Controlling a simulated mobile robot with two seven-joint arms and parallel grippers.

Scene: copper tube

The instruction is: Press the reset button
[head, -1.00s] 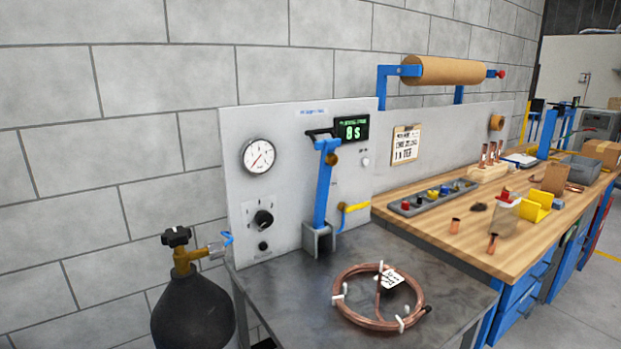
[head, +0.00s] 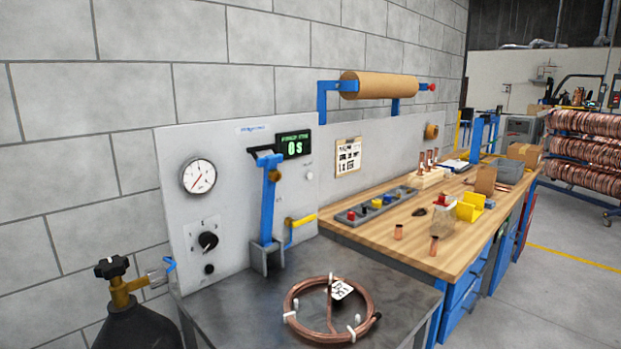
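A grey test panel (head: 240,215) stands at the back of a dark metal table (head: 240,310). A small white round button (head: 309,173) sits below the green-lit display (head: 294,145), which reads "0 s". A small black round button or knob (head: 209,269) sits low on the panel, under a larger black knob (head: 208,242). The labels are too small to read, so I cannot tell which one is the reset button. Neither of my grippers is in view.
A blue upright lever (head: 268,205) and a yellow-handled valve (head: 302,220) stick out from the panel. A copper coil (head: 292,305) lies on the metal table. A gas cylinder (head: 148,330) stands at left.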

